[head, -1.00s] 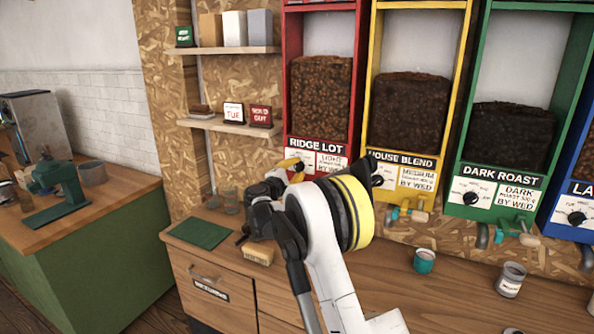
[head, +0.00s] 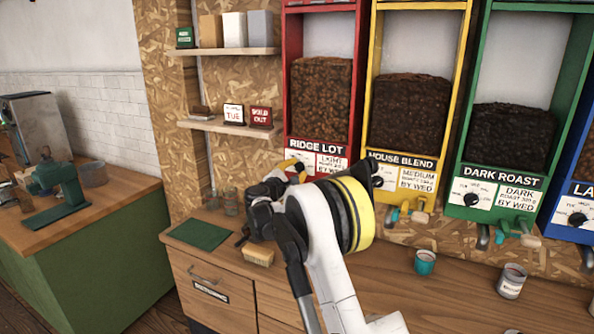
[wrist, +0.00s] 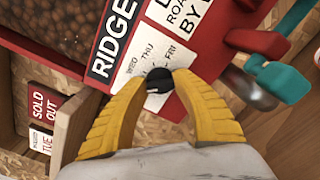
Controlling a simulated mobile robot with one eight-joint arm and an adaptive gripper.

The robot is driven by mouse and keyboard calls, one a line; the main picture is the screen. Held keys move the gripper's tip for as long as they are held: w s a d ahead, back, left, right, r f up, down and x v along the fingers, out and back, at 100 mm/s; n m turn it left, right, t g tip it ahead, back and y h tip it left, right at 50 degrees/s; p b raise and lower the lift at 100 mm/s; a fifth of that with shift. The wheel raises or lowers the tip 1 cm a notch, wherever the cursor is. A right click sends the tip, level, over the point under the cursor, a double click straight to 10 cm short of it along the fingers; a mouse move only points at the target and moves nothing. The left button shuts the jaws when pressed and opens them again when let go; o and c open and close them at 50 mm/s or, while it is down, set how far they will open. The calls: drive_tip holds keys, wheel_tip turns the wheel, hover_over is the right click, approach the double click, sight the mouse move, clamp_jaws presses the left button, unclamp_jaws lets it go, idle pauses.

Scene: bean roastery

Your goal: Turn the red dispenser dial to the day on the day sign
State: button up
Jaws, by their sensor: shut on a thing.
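The red dispenser (head: 287,75), labelled RIDGE LOT, stands at the left end of the dispenser row. Its black dial (wrist: 158,80) shows in the wrist view, between my yellow fingertips. WED, THU and FRI are readable on the white dial plate (wrist: 152,56). A white mark shows on the dial's lower left side, but I cannot tell which day it points to. The day sign (head: 233,114) on the lower shelf reads TUE; it also shows in the wrist view (wrist: 40,141).
A SOLD OUT sign (head: 261,116) stands beside the day sign on the shelf (head: 215,126). Yellow (head: 373,70) and green (head: 466,75) dispensers stand to the right. A teal cup (head: 425,262), a grey tin (head: 511,281) and a brush (head: 258,256) are on the counter.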

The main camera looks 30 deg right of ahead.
drive_tip(key=o, duration=1.2)
drive_tip(key=v, duration=1.2)
drive_tip(key=shift+s+d, duration=0.1)
drive_tip(key=shift+s, duration=0.05)
